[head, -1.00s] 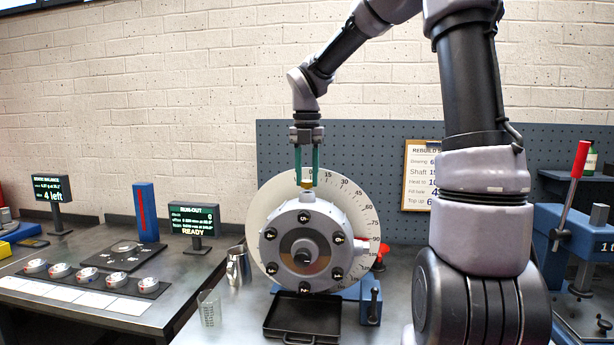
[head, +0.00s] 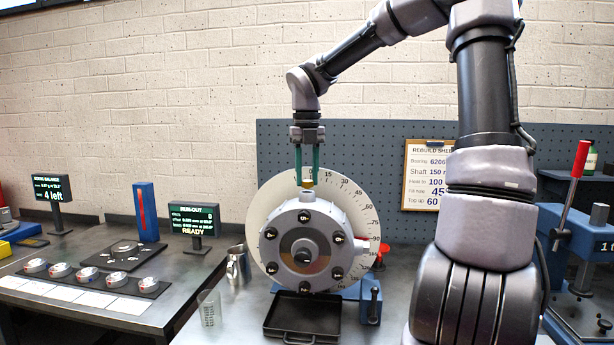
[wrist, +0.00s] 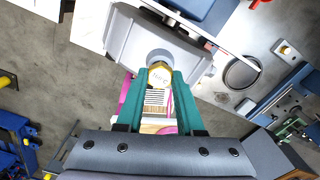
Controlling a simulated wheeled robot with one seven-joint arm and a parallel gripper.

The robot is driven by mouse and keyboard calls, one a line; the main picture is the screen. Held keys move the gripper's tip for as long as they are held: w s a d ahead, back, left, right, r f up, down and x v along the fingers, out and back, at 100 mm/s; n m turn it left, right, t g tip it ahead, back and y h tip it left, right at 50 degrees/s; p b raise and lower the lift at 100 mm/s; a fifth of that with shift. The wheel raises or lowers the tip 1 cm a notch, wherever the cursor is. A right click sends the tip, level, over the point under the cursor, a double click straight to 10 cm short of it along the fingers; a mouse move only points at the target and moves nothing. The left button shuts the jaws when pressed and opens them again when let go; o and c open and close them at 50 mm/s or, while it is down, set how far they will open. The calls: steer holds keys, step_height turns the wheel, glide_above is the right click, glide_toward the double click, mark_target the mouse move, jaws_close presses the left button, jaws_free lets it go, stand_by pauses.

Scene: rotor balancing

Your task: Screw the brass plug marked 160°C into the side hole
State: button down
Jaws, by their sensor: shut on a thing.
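The brass plug (head: 308,184) is between the green fingertips of my gripper (head: 307,178), which is shut on it and points straight down. The plug is at the top rim of the grey round housing (head: 330,215). In the wrist view the hexagonal brass head (wrist: 160,74) shows between the fingertips, with small marking too blurred to read surely. A round opening or boss in the housing (wrist: 185,50) lies right at the plug. How deep the plug sits in it cannot be told.
A white degree dial (head: 262,205) stands behind the housing. A black drip tray (head: 290,318) lies below it, with a glass beaker (head: 208,308) and a metal jug (head: 237,265) to the left. A red-handled press (head: 580,160) is at right.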

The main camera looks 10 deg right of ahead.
steer(key=shift+f+n, duration=0.1)
steer(key=shift+n, duration=0.8)
steer(key=shift+n, duration=0.3)
steer(key=shift+f, duration=0.35)
stand_by(0.6)
